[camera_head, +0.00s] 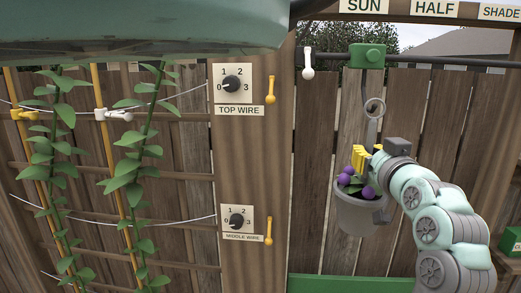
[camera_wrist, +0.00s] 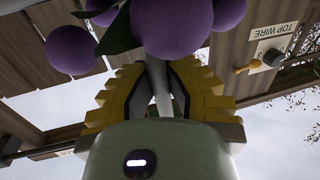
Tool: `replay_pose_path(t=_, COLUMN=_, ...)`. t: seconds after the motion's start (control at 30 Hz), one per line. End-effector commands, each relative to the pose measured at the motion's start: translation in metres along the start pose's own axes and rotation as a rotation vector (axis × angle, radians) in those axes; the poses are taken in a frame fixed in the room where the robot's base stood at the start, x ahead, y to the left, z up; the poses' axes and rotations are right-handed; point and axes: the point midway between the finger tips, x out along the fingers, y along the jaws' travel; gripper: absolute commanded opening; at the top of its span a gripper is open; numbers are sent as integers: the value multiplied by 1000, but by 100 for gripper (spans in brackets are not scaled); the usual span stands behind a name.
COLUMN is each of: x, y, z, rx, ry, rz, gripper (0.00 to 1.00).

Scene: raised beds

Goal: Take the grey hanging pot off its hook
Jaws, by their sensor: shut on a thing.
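The grey hanging pot (camera_head: 357,215) holds a plant with purple balls and green leaves. Its grey stem rises to a ring (camera_head: 375,107) at the top. The ring is just below a green block (camera_head: 368,56) on the overhead rail, by a dark hook; I cannot tell whether it still bears on the hook. My gripper (camera_head: 362,158) has yellow fingers and comes from the right, above the pot's rim. In the wrist view the fingers are shut on the pale stem (camera_wrist: 160,85), with the purple balls (camera_wrist: 172,25) close in front. The pot hangs roughly upright.
A white toggle (camera_head: 308,63) hangs left of the green block. A wooden post carries the TOP WIRE dial (camera_head: 231,84) and MIDDLE WIRE dial (camera_head: 236,220), with yellow levers. Climbing plants stand at left. SUN, HALF and SHADE signs are above. A green bed edge (camera_head: 345,284) runs below the pot.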

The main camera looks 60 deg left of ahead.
Motion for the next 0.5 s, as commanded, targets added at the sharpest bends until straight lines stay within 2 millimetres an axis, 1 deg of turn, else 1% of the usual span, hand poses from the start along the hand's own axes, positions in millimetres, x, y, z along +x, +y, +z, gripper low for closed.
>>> replay_pose_path(t=0.4, x=-15, y=-2, z=-1, rx=1, ry=0, rz=2, gripper=0)
replay_pose_path(t=0.5, x=-16, y=-2, z=-2, rx=0, ry=-1, rz=2, gripper=0)
